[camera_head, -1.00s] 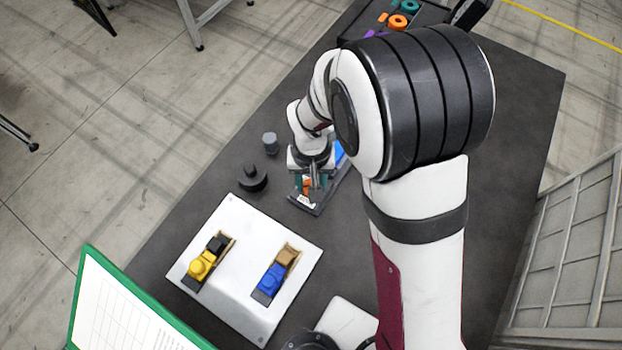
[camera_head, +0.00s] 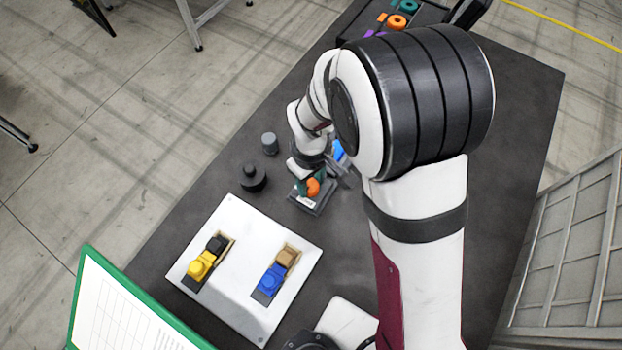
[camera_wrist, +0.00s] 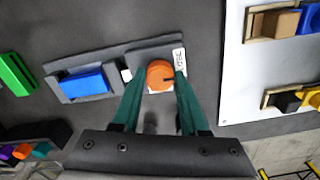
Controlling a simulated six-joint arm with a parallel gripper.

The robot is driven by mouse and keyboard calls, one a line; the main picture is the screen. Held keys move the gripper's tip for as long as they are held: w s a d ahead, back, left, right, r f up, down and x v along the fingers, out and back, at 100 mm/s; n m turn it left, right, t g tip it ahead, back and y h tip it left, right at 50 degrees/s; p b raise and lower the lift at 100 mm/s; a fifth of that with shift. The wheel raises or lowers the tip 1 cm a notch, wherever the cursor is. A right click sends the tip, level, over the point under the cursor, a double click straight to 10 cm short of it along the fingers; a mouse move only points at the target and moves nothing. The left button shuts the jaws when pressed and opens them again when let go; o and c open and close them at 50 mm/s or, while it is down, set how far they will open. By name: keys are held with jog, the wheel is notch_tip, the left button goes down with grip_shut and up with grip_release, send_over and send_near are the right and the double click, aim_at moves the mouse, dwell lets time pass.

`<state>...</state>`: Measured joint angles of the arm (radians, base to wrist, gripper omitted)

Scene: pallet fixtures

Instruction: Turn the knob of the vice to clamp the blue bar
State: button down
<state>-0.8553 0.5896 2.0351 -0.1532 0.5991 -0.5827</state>
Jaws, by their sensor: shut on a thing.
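The vice (camera_wrist: 130,58) is a dark grey fixture on the table, and its near end also shows in the head view (camera_head: 318,209). The blue bar (camera_wrist: 84,81) lies in its slot, to the left of the knob in the wrist view; part of it shows in the head view (camera_head: 338,151) behind my wrist. The round orange knob (camera_wrist: 159,74) sits at the vice's labelled end. My gripper (camera_wrist: 160,78) has its green fingers on either side of the knob, shut on it. In the head view the arm hides much of the vice.
A white plate (camera_head: 240,232) holds a yellow clamp (camera_head: 200,266) and a blue clamp (camera_head: 271,279). A black round piece (camera_head: 253,180) and a grey cylinder (camera_head: 270,143) stand left of the vice. A green block (camera_wrist: 15,74) lies beyond the bar. A tray of coloured parts (camera_head: 365,17) is at the back.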

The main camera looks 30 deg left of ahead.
aim_at(311, 185)
dwell(0.4)
jog(key=shift+c, duration=2.2)
grip_release()
notch_tip(311, 185, up, 16)
jog(key=shift+f, duration=0.1)
